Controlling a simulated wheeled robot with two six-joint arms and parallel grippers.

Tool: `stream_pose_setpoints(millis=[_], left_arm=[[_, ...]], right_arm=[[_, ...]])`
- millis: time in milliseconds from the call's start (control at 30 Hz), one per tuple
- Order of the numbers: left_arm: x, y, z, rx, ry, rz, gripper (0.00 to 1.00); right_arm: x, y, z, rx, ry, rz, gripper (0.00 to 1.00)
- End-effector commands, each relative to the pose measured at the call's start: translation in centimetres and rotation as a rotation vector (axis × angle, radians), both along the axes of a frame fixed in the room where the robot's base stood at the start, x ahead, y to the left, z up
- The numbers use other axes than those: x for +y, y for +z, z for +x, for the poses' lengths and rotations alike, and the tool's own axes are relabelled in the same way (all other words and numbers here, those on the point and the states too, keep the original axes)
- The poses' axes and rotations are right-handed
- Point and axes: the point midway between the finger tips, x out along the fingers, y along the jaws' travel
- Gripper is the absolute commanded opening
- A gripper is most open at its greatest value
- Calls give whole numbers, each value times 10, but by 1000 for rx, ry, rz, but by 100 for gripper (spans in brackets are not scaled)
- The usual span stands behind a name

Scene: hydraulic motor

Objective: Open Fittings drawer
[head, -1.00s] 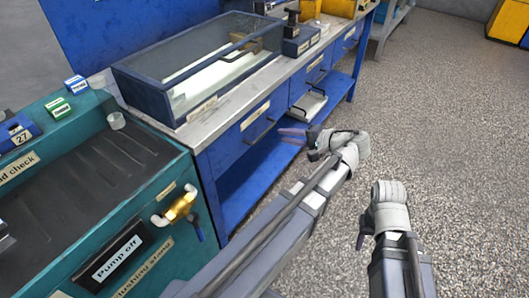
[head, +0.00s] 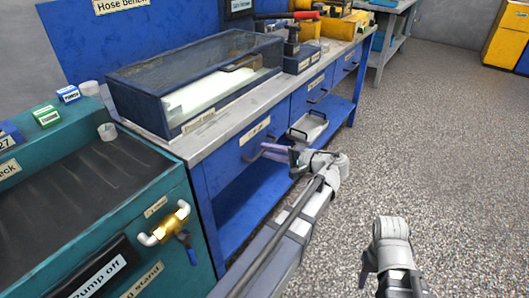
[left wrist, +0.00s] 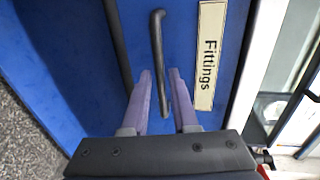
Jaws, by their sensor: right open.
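The Fittings drawer (left wrist: 185,45) is a blue front with a cream "Fittings" label (left wrist: 209,55) and a dark bar handle (left wrist: 158,50) in the left wrist view. In the head view its front (head: 233,152) sits under the bench top and looks closed. My left gripper (head: 272,153) is open in front of it. In the left wrist view the handle's near end lies between the open fingertips (left wrist: 160,85); I cannot tell whether they touch it. My right gripper (head: 368,275) is open, low over the floor, its fingers mostly hidden behind its wrist.
A glass-topped case (head: 190,85) stands on the bench. A teal stand (head: 120,215) with a brass valve (head: 170,225) is at the left. The floor (head: 440,150) on the right is clear.

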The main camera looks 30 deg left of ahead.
Motion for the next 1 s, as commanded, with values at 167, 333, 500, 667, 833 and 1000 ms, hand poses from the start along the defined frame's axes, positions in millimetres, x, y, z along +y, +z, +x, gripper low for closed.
stream_pose_setpoints(millis=[167,333,500,667,833,1000], left_arm=[[17,-4,1,0,1,0,27],[21,-5,2,1,-2,0,27],[21,-4,2,1,-2,0,27],[21,-4,2,0,-1,0,13],[21,-4,2,0,-1,-1,0],[21,-5,2,0,-1,-1,0]], right_arm=[[0,-4,0,0,1,1,50],[0,-4,0,0,1,1,50],[0,-4,0,0,1,1,50],[0,-4,0,0,1,1,50],[0,-4,0,0,1,1,50],[0,-4,0,0,1,1,50]])
